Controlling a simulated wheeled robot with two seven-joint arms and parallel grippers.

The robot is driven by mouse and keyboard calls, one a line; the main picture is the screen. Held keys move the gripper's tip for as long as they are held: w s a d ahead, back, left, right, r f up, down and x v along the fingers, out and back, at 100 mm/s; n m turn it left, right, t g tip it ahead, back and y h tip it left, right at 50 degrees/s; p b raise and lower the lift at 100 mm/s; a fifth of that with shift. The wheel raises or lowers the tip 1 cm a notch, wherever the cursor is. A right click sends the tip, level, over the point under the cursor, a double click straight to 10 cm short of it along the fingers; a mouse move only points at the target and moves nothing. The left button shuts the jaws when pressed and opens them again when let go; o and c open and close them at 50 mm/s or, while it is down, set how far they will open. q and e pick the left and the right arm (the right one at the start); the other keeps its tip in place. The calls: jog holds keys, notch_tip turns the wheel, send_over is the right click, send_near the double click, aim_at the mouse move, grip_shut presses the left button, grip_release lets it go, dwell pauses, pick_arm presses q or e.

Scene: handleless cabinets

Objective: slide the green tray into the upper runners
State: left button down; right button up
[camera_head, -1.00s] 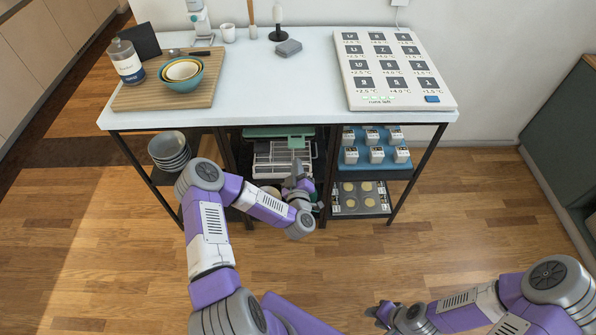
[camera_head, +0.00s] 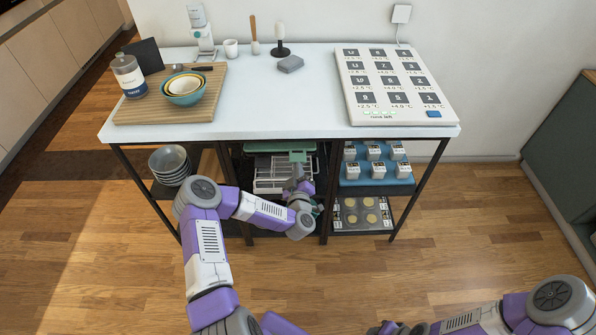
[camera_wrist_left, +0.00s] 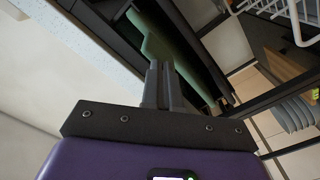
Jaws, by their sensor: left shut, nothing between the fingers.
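The green tray (camera_head: 268,147) sits high in the middle cabinet bay under the worktop, its front edge showing. In the left wrist view the green tray (camera_wrist_left: 180,58) runs as a long slanted band just beyond the fingers. My left gripper (camera_head: 297,173) is in front of this bay, below the tray's front edge. In the left wrist view its fingers (camera_wrist_left: 161,72) are shut and empty, their tips close to the tray; I cannot tell if they touch it. The runners are too dark to make out. My right gripper (camera_head: 388,328) is at the bottom edge, partly cut off.
A white wire rack (camera_head: 270,180) is below the tray. Bowls (camera_head: 169,165) stand in the left bay. The worktop (camera_head: 275,108) overhangs the bays. The floor in front is clear.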

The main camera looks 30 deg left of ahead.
pick_arm(q)
jog(key=shift+x, duration=1.05)
jog(key=shift+s, duration=0.1)
jog(key=shift+p+v, duration=0.95)
jog(key=shift+v, duration=4.25)
jog(key=s+d+f+m+g+h, duration=0.2)
jog(key=d+f+m+h, duration=0.25)
jog(key=d+h, duration=0.2)
jog(key=s+d+f+m+g+h, duration=0.1)
jog(key=d+f+m+g+h, duration=0.15)
jog(key=d+f+h, duration=0.45)
jog(key=s+d+f+m+g, duration=0.2)
jog(key=s+g, duration=0.3)
jog(key=s, duration=0.4)
jog(key=s+d+f+m+g, duration=0.2)
jog(key=s+d+g, duration=0.2)
jog(key=s, duration=0.6)
jog(key=shift+d+g, duration=0.25)
jog(key=shift+g, duration=0.3)
jog(key=shift+s, duration=0.15)
